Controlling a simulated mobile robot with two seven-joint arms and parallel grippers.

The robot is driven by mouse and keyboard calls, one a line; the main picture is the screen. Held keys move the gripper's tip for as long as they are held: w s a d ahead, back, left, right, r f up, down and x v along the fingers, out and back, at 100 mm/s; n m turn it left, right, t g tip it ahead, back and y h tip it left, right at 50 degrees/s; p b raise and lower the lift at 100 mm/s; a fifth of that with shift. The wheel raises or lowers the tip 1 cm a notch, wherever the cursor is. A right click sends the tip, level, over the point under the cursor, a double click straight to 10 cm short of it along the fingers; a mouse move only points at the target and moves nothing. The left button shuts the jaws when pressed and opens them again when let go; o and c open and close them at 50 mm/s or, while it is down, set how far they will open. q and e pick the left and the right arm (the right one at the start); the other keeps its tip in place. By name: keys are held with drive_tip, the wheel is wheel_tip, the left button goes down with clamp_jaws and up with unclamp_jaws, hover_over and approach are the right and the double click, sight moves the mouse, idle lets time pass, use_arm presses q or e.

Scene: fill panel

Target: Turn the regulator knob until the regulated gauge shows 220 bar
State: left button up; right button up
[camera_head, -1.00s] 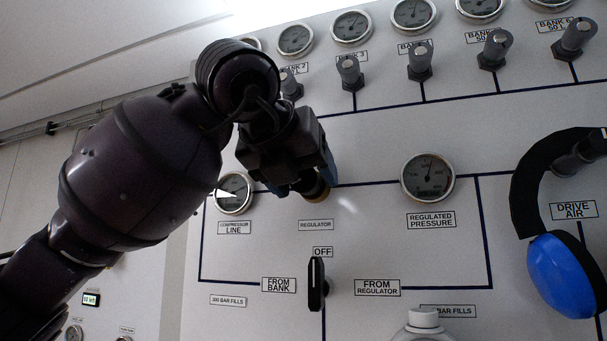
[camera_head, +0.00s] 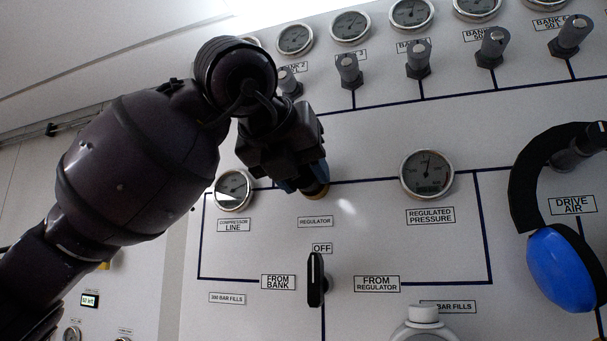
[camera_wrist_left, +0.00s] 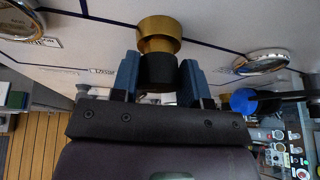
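The regulator knob shows in the left wrist view as a brass collar (camera_wrist_left: 158,38) with a black grip (camera_wrist_left: 158,72). In the head view only its brass edge (camera_head: 319,192) shows past my gripper, above the REGULATOR label (camera_head: 315,221). My left gripper (camera_wrist_left: 160,82) has its blue fingers on both sides of the black grip and appears closed on it. The regulated pressure gauge (camera_head: 427,174) is right of the knob; its needle points nearly straight up, and its numbers are too small to read. My right gripper is not in view.
A black selector handle (camera_head: 315,280) is below the knob, pointing to OFF. The compressor line gauge (camera_head: 234,190) is left of it. Bank gauges and valves (camera_head: 418,59) line the top. Blue-and-black ear defenders (camera_head: 565,270) hang at the right.

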use_arm(q)
drive_tip(key=o, duration=0.4)
drive_tip(key=b+v, duration=0.1)
drive_tip(key=v, duration=0.9)
drive_tip(key=shift+s+a+r, duration=0.15)
drive_tip(key=shift+s+a, duration=0.05)
drive_tip(key=shift+s, duration=0.15)
idle(0.4)
idle(0.4)
